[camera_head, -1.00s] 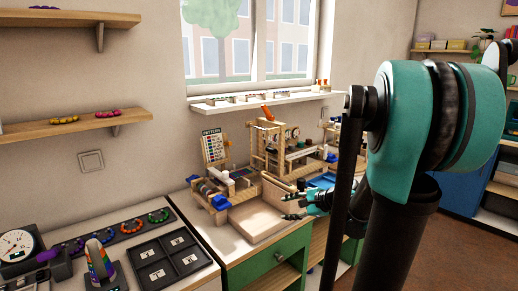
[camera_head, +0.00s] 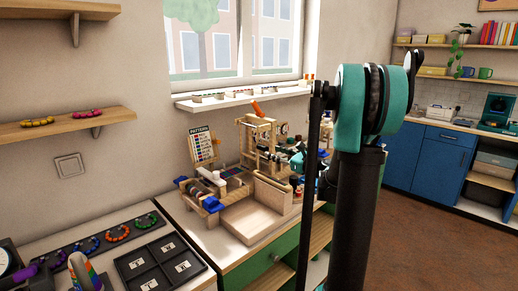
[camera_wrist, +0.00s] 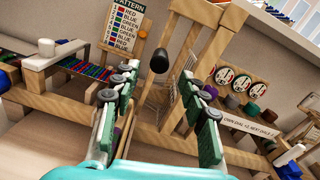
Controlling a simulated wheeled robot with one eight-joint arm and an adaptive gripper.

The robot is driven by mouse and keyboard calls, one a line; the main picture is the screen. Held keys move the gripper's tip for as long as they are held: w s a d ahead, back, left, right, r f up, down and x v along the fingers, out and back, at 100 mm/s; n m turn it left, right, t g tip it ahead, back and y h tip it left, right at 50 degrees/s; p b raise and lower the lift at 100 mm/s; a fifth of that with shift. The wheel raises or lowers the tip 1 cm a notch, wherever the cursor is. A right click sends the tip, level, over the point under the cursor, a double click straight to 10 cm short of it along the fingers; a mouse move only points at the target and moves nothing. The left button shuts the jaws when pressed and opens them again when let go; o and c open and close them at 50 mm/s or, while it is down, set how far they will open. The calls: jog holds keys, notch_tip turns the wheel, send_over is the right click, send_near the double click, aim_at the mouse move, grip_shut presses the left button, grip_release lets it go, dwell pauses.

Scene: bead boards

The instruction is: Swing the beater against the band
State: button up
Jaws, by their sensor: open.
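The wooden loom (camera_head: 262,137) stands on the bench under the window, with an orange handle (camera_head: 256,107) on top. In the wrist view its upright wooden frame (camera_wrist: 183,45) rises ahead of me. A black rounded knob (camera_wrist: 160,60), perhaps the beater's handle, shows between and beyond my fingertips. A band of coloured threads (camera_wrist: 85,69) runs at the left, below the pattern card (camera_wrist: 128,20). My gripper (camera_wrist: 163,88) is open, its green fingers wide apart with nothing between them. In the head view my gripper (camera_head: 298,160) is beside the loom, partly hidden by my arm.
A pale wooden tray (camera_head: 247,222) sits at the bench front. Dials (camera_wrist: 228,78) and coloured spools (camera_wrist: 250,112) stand right of the frame, above a lettered strip (camera_wrist: 248,128). Bead boards (camera_head: 110,240) and a dark compartment tray (camera_head: 160,265) lie at the left.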

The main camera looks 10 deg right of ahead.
aim_at(259, 150)
jog(key=x, duration=0.9)
jog(key=shift+w+a, duration=0.15)
jog(key=shift+a, duration=0.05)
grip_shut()
